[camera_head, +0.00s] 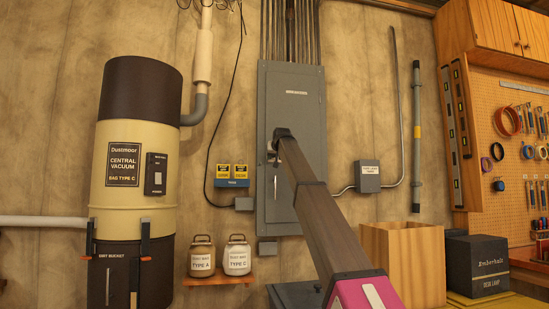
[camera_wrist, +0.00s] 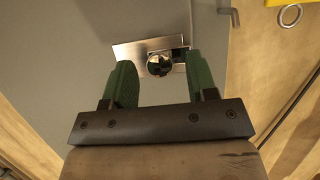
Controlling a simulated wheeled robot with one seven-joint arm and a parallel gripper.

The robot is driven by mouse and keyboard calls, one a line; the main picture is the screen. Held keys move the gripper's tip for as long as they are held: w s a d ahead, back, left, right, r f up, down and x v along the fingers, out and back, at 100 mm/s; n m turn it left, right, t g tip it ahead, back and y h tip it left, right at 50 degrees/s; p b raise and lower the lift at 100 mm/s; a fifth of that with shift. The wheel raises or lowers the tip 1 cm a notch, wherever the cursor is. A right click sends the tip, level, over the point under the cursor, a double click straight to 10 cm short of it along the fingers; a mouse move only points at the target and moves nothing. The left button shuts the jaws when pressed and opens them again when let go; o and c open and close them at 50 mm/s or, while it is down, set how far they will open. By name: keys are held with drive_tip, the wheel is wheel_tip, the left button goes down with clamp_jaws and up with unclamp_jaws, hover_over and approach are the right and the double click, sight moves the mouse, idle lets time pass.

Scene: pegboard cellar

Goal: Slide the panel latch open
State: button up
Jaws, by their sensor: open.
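The grey panel (camera_head: 297,110) is a tall wall-mounted cabinet in the middle of the head view, with its door shut. In the wrist view its latch is a shiny metal plate (camera_wrist: 127,51) with a slot and a round knob (camera_wrist: 159,65). My gripper (camera_wrist: 157,82) is open there, with one green finger on each side of the knob. I cannot tell whether either finger touches it. In the head view my arm reaches up to the left edge of the panel, and my gripper (camera_head: 272,148) and the latch are small and mostly hidden by the arm.
A large vacuum canister (camera_head: 124,195) stands left of the panel. Two lidded cans (camera_head: 237,258) sit on a small shelf below left. A small grey box (camera_head: 368,177) is on the wall to the right. A wooden bin (camera_head: 412,262) and a black lamp box (camera_head: 476,265) stand lower right.

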drive_tip(key=shift+w, duration=0.1)
clamp_jaws()
drive_tip(key=shift+w+d, duration=0.25)
drive_tip(key=shift+d, duration=0.55)
drive_tip(key=shift+w+d, duration=0.2)
drive_tip(key=shift+d, duration=0.55)
unclamp_jaws()
drive_tip(key=shift+d, duration=0.15)
drive_tip(key=shift+s, duration=0.1)
drive_tip(key=v, duration=1)
drive_tip(key=shift+s+r, duration=0.15)
drive_tip(key=shift+s, duration=0.1)
